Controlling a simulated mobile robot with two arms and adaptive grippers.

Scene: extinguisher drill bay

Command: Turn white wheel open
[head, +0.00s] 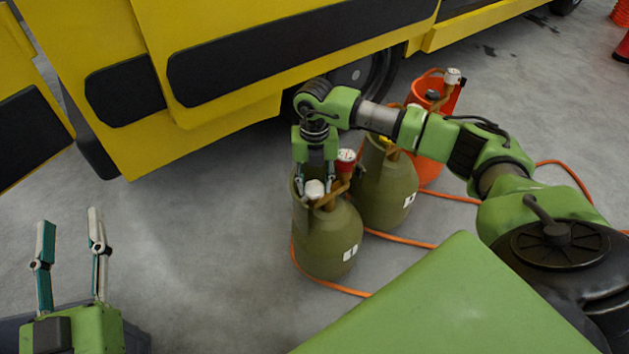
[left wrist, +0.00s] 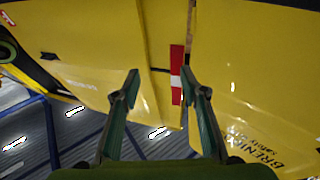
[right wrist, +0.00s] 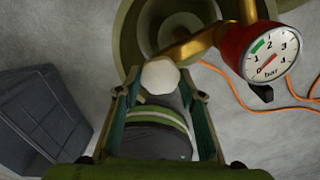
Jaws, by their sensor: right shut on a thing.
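The white wheel (head: 314,188) sits on top of the front olive cylinder (head: 328,240). In the right wrist view the white wheel (right wrist: 160,76) lies between the fingertips of my right gripper (right wrist: 163,84). My right gripper (head: 315,182) comes down from above and is shut on the wheel. A red gauge (right wrist: 258,52) stands right beside it on a brass fitting, its needle low on the scale; it also shows in the head view (head: 346,160). My left gripper (head: 70,225) is open and empty at the lower left, away from the cylinders; in its wrist view the fingers (left wrist: 158,82) are apart.
A second olive cylinder (head: 388,190) and an orange container (head: 432,150) stand behind. An orange hose (head: 400,240) runs along the floor. A yellow vehicle (head: 220,90) is behind the cylinders. A dark grey crate (right wrist: 40,110) shows in the right wrist view. Floor on the left is clear.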

